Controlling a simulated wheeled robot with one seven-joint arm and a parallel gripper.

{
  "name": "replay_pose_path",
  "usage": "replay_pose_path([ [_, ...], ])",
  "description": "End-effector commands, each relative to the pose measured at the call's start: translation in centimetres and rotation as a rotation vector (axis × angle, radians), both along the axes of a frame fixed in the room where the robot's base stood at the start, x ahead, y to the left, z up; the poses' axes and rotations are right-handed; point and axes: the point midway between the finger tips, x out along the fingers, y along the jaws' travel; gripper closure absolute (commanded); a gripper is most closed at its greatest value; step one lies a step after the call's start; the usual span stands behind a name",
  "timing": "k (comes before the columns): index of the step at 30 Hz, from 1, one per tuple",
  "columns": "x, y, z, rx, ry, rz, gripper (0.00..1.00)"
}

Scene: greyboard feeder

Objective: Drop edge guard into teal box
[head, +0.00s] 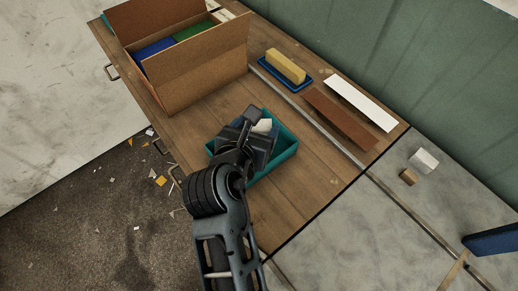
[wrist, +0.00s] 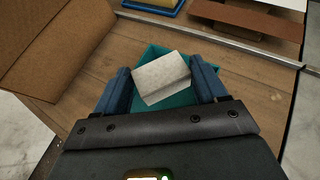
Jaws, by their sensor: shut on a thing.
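The edge guard (wrist: 161,78) is a small pale, off-white piece. In the wrist view it sits between the two blue fingers of my gripper (wrist: 163,88), which is shut on it. In the head view a pale bit of the edge guard (head: 262,126) shows past my gripper (head: 258,132). The teal box (head: 283,151) is a shallow open tray on the wooden table. My gripper and the edge guard are over the teal box, whose rim also shows behind the guard in the wrist view (wrist: 152,52). My gripper hides much of the box's inside.
An open cardboard box (head: 200,75) with blue and green contents stands at the upper left. A yellow block (head: 286,65) lies on a blue tray behind. Brown (head: 340,118) and white (head: 360,103) strips lie beyond a metal rail (head: 310,115). Two small blocks lie right, on grey surface.

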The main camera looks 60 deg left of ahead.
Motion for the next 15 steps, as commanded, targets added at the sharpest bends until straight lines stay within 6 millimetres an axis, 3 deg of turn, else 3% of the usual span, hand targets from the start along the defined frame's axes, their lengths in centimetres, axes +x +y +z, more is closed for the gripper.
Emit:
replay_pose_path([
  [15, 0.0, 0.0, -5.1, 0.000, 0.000, 0.000, 0.57],
])
